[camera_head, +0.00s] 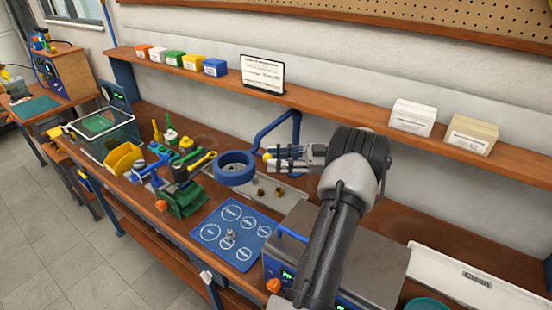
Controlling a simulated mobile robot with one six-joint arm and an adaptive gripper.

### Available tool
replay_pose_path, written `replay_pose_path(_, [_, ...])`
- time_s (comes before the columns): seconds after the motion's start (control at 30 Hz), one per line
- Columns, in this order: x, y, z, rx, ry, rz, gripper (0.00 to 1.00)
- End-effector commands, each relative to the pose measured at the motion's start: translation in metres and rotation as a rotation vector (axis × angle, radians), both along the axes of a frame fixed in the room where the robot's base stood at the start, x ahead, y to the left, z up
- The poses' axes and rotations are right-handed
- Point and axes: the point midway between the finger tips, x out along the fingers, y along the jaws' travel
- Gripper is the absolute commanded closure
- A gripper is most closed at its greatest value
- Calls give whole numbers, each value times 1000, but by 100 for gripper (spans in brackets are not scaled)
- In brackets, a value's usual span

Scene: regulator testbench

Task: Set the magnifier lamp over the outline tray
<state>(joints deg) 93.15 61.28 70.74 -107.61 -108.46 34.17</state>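The magnifier lamp has a thick blue ring head (235,167) on a jointed blue arm (277,128) at the back of the bench. A small yellow knob (267,156) sits at the right of the ring. My gripper (268,159) points left, with its two fingertips right at the knob. The fingers look a little apart, but I cannot tell whether they touch or hold the knob. The blue outline tray (207,239), with white circle outlines, lies in front and below. The lamp head is behind it, not over it. A small metal part (230,236) stands on it.
A grey metal tray (293,199) with small brass parts lies under my gripper. A green fixture (182,202), yellow bin (122,158) and tools crowd the left. A grey box (375,262) with a blue handle stands right. The shelf (330,105) runs behind.

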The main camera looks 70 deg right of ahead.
Motion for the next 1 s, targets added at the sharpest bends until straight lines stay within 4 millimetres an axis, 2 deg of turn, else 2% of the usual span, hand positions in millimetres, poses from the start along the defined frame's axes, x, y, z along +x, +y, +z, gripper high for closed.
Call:
replay_pose_path(0.17, [1, 0, 1, 0, -1, -1, 56])
replay_pose_path(0.5, [-2, -2, 1, -3, -1, -2, 56])
replay_pose_path(0.83, [-49, -21, 0, -2, -2, -5, 56])
replay_pose_path(1.0, [-65, -27, 0, -2, -1, -5, 56])
